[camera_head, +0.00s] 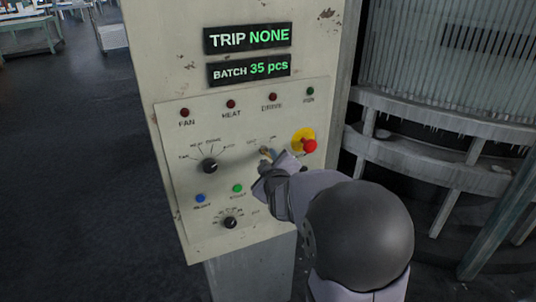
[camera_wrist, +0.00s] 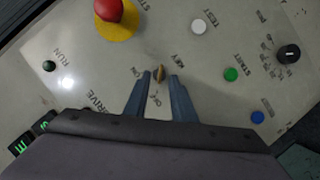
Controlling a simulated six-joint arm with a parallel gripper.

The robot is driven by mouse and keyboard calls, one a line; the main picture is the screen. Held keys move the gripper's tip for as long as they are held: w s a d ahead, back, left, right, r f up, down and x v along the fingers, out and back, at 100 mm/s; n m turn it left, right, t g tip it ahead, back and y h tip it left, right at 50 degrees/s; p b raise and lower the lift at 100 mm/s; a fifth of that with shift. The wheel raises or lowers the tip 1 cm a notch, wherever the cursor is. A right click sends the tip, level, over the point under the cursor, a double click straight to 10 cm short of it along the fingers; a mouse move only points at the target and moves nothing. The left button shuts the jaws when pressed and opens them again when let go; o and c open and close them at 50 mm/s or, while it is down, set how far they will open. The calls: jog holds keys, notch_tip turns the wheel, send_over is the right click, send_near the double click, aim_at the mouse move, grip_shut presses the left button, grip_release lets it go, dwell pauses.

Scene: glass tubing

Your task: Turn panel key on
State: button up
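The panel key (camera_wrist: 160,75) is a small brass-coloured key in the control panel face, seen nearly edge-on in the wrist view. In the head view the key (camera_head: 265,151) shows only in part at my gripper's tips. My gripper (camera_wrist: 161,77) has its two fingers on either side of the key, with a narrow gap showing around it. The fingers look open and not pressed on the key. In the head view my gripper (camera_head: 268,160) reaches the panel from the lower right.
A red emergency button (camera_head: 309,146) on a yellow disc sits just right of the key. A black knob (camera_head: 210,166), a blue button (camera_head: 200,198), a green button (camera_head: 238,188) and a lower knob (camera_head: 230,222) lie to the left. Displays read TRIP NONE (camera_head: 247,38) and BATCH 35 pcs (camera_head: 249,70).

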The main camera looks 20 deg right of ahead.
aim_at(266, 153)
jog(key=shift+p+x, duration=0.45)
jog(key=shift+x, duration=1)
jog(key=shift+c, duration=0.2)
grip_shut()
